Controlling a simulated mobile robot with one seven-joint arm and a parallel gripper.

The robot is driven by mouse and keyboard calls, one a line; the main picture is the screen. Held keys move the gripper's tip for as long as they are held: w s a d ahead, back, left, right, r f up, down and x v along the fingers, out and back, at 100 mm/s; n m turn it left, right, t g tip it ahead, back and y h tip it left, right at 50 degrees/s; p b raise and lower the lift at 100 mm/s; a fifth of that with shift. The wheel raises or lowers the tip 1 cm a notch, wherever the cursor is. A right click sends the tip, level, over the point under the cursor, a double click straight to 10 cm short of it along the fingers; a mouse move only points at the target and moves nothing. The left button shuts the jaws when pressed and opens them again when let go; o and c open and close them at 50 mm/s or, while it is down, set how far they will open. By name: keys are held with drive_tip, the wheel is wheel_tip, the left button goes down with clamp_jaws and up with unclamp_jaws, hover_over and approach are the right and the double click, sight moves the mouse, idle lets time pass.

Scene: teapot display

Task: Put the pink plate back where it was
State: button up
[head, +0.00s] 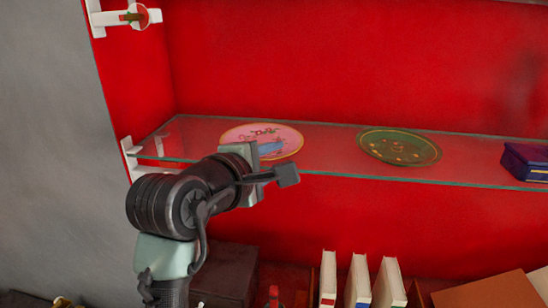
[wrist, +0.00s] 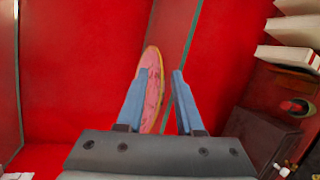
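The pink plate (head: 287,137), with a gold rim and painted figures, appears to lie flat on the glass shelf (head: 335,168), left of a green plate (head: 399,147). My gripper (head: 270,149) is at the plate's front side, and one blue finger overlaps the plate in the head view. In the wrist view, my gripper (wrist: 162,71) has its two blue fingers apart. The pink plate (wrist: 154,90) shows edge-on beside the left finger, which covers part of it. The right finger stands clear of the plate. Whether the left finger touches the plate cannot be told.
A dark blue box (head: 525,162) stands at the shelf's right end. The shelf is bare between the two plates. White brackets (head: 131,158) and a grey wall (head: 50,130) are at left. White books (head: 358,280) and a dark box (head: 225,270) stand below.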

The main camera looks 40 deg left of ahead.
drive_tip(key=b+v, duration=0.3)
drive_tip(key=v, duration=0.9)
drive_tip(key=w+d+r+m+t, duration=0.6)
drive_tip(key=d+r+m, duration=0.45)
drive_tip(key=d, duration=0.25)
drive_tip(key=s+d+r+m+t+h, duration=0.1)
drive_tip(key=s+d+r+m+t, duration=0.2)
drive_tip(key=d+m, duration=0.3)
drive_tip(key=s+d+r+m+t+h, duration=0.1)
drive_tip(key=s+d+r+m+t, duration=0.2)
drive_tip(key=d+r+m, duration=0.3)
drive_tip(key=shift+s+d+r+t, duration=0.35)
drive_tip(key=shift+t, duration=0.05)
drive_tip(key=shift+f+b, duration=0.7)
drive_tip(key=shift+f, duration=0.2)
